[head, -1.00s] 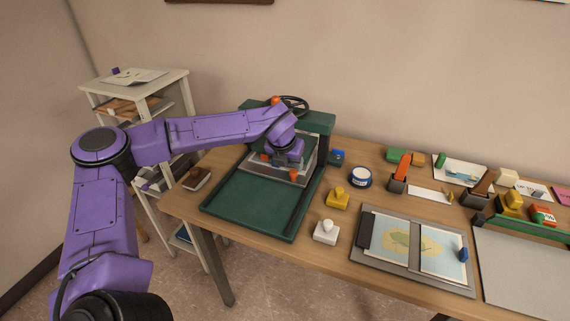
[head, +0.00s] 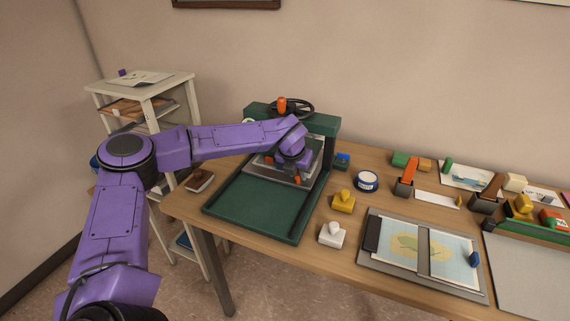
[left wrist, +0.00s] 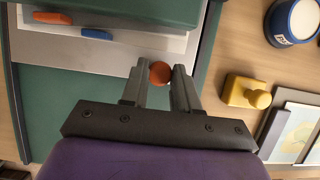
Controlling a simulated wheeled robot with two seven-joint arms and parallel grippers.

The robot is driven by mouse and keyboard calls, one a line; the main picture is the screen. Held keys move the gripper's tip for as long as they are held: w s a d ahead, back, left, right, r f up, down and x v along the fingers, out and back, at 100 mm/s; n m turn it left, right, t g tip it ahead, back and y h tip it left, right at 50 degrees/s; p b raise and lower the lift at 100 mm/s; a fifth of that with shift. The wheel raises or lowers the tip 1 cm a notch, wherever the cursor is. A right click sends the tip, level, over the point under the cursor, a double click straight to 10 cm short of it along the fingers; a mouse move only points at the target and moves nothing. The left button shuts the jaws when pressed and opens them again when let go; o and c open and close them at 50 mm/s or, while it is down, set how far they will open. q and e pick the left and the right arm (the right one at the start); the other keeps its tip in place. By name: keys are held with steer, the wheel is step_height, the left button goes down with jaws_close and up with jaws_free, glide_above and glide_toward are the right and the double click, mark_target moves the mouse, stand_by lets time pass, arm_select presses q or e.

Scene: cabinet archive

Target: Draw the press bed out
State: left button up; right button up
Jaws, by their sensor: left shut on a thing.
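The green press (head: 325,124) stands on the wooden table, with a dark handwheel and orange knob on top and a flat green tray base (head: 258,208) in front. The grey press bed (head: 266,169) lies at the back of that base, partly under the press head. In the left wrist view the bed (left wrist: 100,58) shows as a grey plate with paper on it. My left gripper (left wrist: 158,80) is shut on the round orange-brown knob (left wrist: 160,72) at the bed's front. In the head view the left gripper (head: 295,172) hides part of the bed. My right gripper is out of view.
A yellow stamp (head: 343,201), a white stamp (head: 332,234) and a blue-white tin (head: 367,181) stand right of the press. A brown stamp (head: 199,180) lies left. A framed map board (head: 480,291) lies further right. The green base's front is clear.

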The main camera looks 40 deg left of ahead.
mark_target(270, 232)
arm_select(q)
steer(key=shift+s, duration=0.1)
